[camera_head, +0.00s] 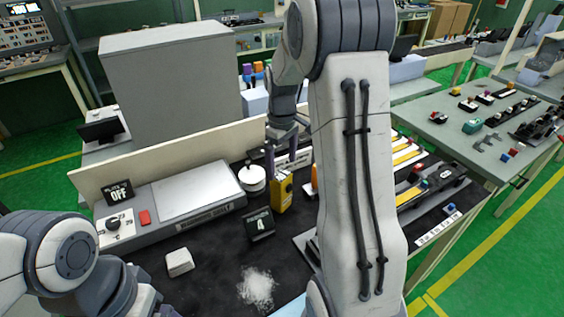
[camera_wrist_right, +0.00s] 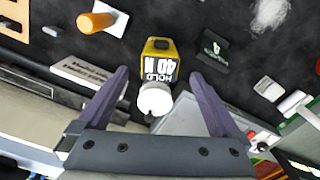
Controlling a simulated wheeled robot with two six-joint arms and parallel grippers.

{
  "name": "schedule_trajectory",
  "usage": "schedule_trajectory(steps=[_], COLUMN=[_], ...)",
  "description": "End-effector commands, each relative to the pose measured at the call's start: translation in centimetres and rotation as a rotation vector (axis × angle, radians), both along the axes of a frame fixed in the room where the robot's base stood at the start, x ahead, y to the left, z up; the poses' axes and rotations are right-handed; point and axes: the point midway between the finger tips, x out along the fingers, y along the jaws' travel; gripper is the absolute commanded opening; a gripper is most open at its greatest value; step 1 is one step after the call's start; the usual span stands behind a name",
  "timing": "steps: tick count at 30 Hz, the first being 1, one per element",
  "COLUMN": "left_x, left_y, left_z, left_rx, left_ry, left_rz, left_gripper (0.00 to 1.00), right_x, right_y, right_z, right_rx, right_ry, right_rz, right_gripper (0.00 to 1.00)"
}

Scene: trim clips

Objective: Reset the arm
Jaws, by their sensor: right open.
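My right arm spans the middle of the head view, its gripper (camera_head: 281,156) hanging above the back of the dark bench. Its two purple fingers are spread apart, and nothing is gripped between them. The right wrist view shows the same open fingers (camera_wrist_right: 163,88), with a white round knob or lid (camera_wrist_right: 154,98) and a yellow block marked HOLD 40 N (camera_wrist_right: 159,62) beyond them. In the head view the yellow block (camera_head: 281,192) stands just below the gripper, beside a white round pot (camera_head: 252,179). My left arm shows at the lower left; its fingers are out of the frame.
A heating unit (camera_head: 193,193) with a flat plate and an OFF sign (camera_head: 119,192) is at left. My right arm hides part of the bench.

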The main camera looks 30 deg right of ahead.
Motion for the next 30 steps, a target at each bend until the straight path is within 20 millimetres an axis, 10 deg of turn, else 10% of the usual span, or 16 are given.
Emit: schedule_trajectory(steps=[10,28,30], left_x=[0.0,0.0,0.0], left_y=[0.0,0.0,0.0], left_z=[0.3,1.6,1.6], left_rx=[0.000,-0.001,0.000], left_ry=[0.000,-0.001,0.000], left_rz=[0.000,0.000,0.000], left_gripper=[0.90,0.90,0.90], right_x=[-0.1,-0.1,0.1], right_y=[0.0,0.0,-0.1], right_z=[-1.8,-13.0,-11.3], right_rx=[0.002,0.000,-0.002], right_ry=[0.004,0.002,-0.006], right_rz=[0.000,0.000,0.000], right_gripper=[1.00,1.00,1.00])
